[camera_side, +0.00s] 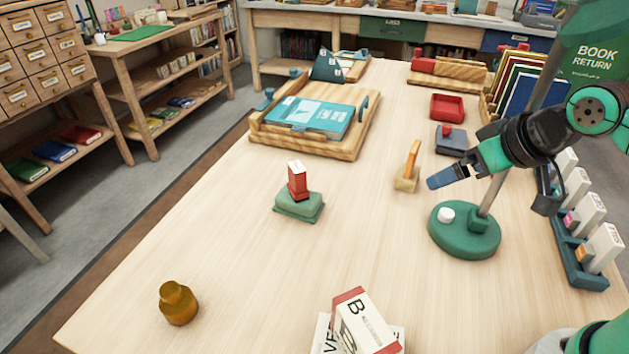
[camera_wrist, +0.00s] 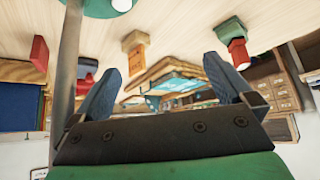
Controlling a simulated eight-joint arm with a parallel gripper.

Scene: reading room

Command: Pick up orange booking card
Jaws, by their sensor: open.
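An orange card (camera_side: 413,158) stands upright, leaning slightly, in a small wooden block (camera_side: 406,184) near the middle right of the table. Both show in the wrist view, which is upside down: the card (camera_wrist: 138,62) hangs below the block (camera_wrist: 134,40), left of centre between my fingers. My gripper (camera_side: 438,181) is just right of the block in the side view, apart from the card. In the wrist view my gripper (camera_wrist: 163,68) has its two blue fingers spread with nothing between them.
A green lamp base (camera_side: 464,231) with a metal pole stands close below my gripper. A red piece on a green base (camera_side: 298,204) stands left. The table's middle is clear.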

